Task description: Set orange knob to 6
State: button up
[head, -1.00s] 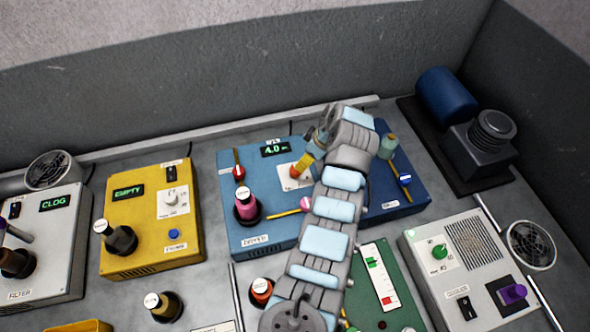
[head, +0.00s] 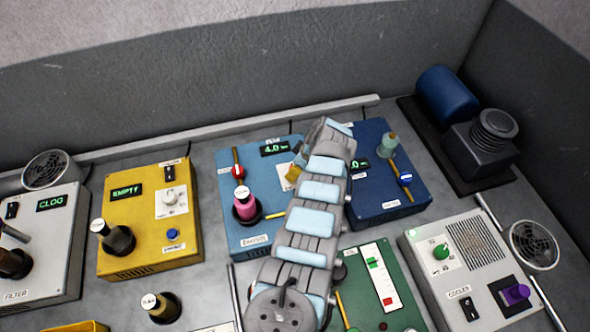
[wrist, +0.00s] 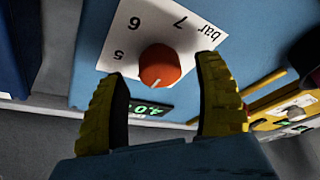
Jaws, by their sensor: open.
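The orange knob (wrist: 160,66) sits on a white dial plate (wrist: 128,50) marked 5, 6, 7 and "bar" in the wrist view. The plate is on the light-blue box (head: 232,212), whose green display (head: 275,149) reads 4.0; the display also shows upside down in the wrist view (wrist: 150,109). My gripper (wrist: 164,76) is open, with its yellow fingers apart and the knob in the gap ahead of the fingertips, not gripped. In the head view my arm hides the knob and most of the gripper.
A dark-blue box (head: 375,140) adjoins on the right. A yellow box (head: 145,235) is left, and a green panel (head: 358,262) with a slider is in front.

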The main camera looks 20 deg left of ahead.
jog(key=shift+a+f, duration=0.25)
jog(key=shift+f, duration=0.25)
jog(key=shift+f, duration=0.1)
jog(key=c, duration=1.2)
